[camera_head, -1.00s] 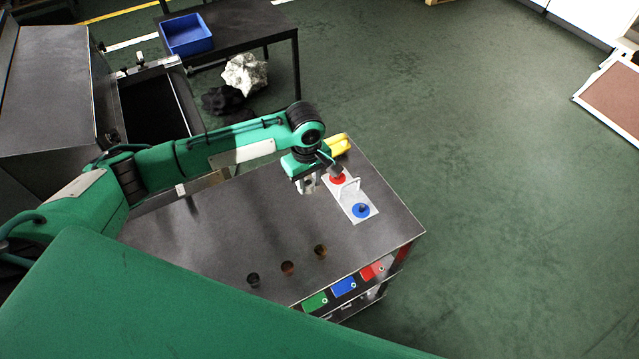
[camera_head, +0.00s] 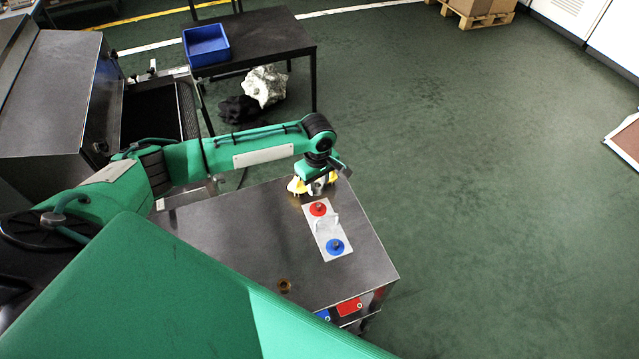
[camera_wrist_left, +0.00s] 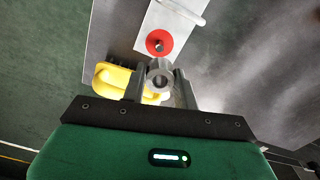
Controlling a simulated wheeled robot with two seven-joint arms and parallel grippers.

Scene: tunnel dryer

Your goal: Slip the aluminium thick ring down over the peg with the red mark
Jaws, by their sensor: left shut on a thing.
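The aluminium thick ring (camera_wrist_left: 160,78) is a grey ring with a round hole, gripped between the fingertips of my left gripper (camera_wrist_left: 161,82). In the head view my left gripper (camera_head: 318,187) is just beyond the red mark, and the ring is hard to make out. The peg with the red mark (camera_wrist_left: 160,45) is a short grey stub on a red disc; it also shows in the head view (camera_head: 318,208). In the wrist view the ring is apart from the peg, just below it in the picture. My right gripper is not in view.
The white plate (camera_head: 323,246) also carries a pale handle (camera_head: 327,223) and a blue-marked peg (camera_head: 335,246). A yellow object (camera_wrist_left: 113,80) lies close beside and under my left gripper. The grey tabletop (camera_head: 240,235) left of the plate is mostly clear.

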